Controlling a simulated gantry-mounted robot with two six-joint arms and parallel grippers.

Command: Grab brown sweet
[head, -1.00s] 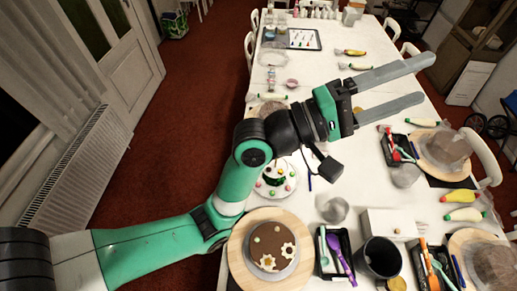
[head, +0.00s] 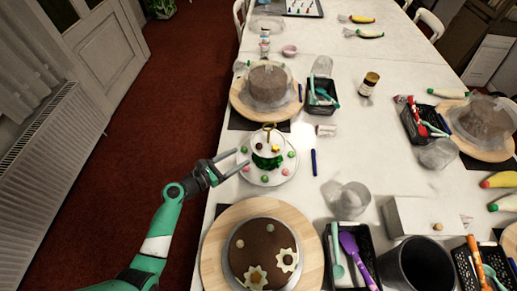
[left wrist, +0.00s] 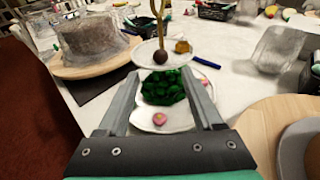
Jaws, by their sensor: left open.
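A two-tier white stand (head: 250,176) with small coloured sweets stands on the table, and its lower plate also shows in the left wrist view (left wrist: 180,122). In that view a dark brown round sweet (left wrist: 160,57) sits on the upper plate at the foot of the gold stem, with a golden-brown piece (left wrist: 182,47) to its right. A dark green leafy thing (left wrist: 163,88) lies below, between my fingers. My left gripper (head: 241,162) is open and empty at the left side of the stand, its fingers pointing at it. My right gripper is not in view.
A chocolate cake (head: 263,250) on a wooden turntable (head: 213,259) stands in front of the stand. A wrapped cake (head: 268,88) stands behind it. A blue pen (head: 314,162) and a clear cup (head: 350,201) are to the right. Tool baskets lie farther right.

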